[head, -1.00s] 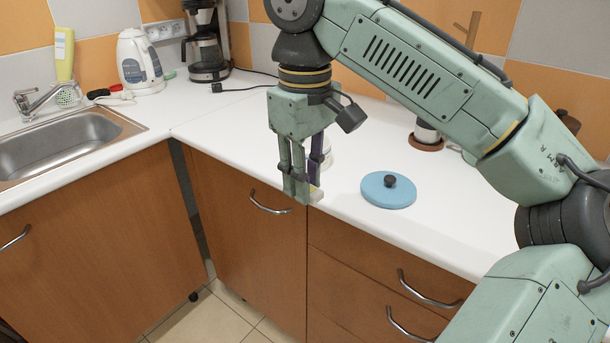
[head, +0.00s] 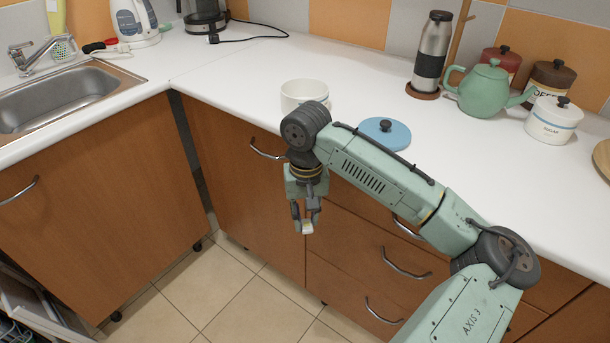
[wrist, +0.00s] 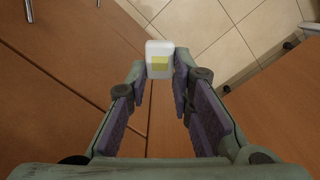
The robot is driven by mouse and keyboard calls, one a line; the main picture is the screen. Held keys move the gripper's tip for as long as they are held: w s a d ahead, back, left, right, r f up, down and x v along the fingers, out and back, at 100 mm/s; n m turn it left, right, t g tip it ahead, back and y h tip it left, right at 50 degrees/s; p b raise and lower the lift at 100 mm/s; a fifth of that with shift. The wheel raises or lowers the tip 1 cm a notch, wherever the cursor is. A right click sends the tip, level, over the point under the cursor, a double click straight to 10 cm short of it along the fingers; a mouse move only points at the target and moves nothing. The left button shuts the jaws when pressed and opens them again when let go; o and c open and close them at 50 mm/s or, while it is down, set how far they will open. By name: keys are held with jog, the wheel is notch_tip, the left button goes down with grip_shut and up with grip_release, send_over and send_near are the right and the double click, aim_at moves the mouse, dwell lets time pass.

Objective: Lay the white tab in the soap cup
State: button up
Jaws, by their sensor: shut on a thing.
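My gripper (head: 303,222) is shut on the white tab (head: 307,228), a small block held at the fingertips. In the wrist view the tab (wrist: 154,51) shows a yellow patch and sits between the tips of the two fingers (wrist: 165,75), with floor and cabinet fronts behind it. The gripper points down in front of the wooden cabinets, lower than the counter edge. I cannot pick out a soap cup for certain in these views.
A white round pot (head: 304,94) and a blue lid (head: 385,134) are on the white counter (head: 235,72) behind my arm. Cabinet handles (head: 268,149) stick out nearby. A grey open unit with racks (head: 30,305) shows at the lower left. The tiled floor (head: 235,290) is clear.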

jog(key=w+f+m, duration=0.2)
jog(key=f, duration=0.7)
jog(key=w+f+m, duration=0.2)
jog(key=f+m, duration=0.1)
jog(key=f, duration=0.6)
jog(key=shift+w+d, duration=0.2)
jog(key=shift+w, duration=0.2)
jog(key=shift+f, duration=0.15)
